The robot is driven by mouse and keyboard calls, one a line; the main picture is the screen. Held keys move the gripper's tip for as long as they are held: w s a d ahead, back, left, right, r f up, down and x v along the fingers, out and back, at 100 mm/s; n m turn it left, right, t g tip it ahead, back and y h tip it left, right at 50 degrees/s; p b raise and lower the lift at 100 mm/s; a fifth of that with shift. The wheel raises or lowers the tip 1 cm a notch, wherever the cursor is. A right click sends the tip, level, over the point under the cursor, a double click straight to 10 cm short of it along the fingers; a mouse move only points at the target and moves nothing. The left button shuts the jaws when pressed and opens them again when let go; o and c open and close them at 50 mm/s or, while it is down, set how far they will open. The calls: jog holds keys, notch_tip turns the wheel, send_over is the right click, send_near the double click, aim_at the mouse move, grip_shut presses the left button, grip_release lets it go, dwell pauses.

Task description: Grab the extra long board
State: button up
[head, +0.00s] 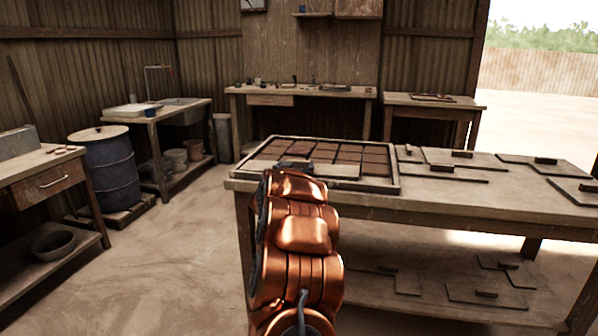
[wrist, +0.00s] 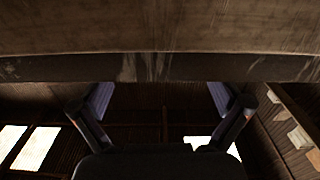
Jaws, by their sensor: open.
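A long flat pale board (head: 338,171) lies across the front of the tile tray, partly hidden behind my arm. Other flat boards with small dark handles, such as one long low board (head: 440,173), lie on the table to the right. I cannot tell which is the extra long board. In the wrist view my gripper (wrist: 160,92) is open, its two fingers wide apart with nothing seen between them. A broad brown surface with a worn dark edge (wrist: 160,67) fills the top of that view, close to the fingertips; I cannot tell what it is.
The tile tray (head: 396,183) holds several brown tiles on the worktable (head: 445,199). More handled boards lie on its lower shelf (head: 420,310). A blue barrel (head: 110,165) and a sink bench stand left. The sandy floor at left is clear.

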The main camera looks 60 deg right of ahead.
jog(key=shift+x, duration=1.4)
jog(key=shift+c, duration=0.2)
jog(key=c, duration=1.2)
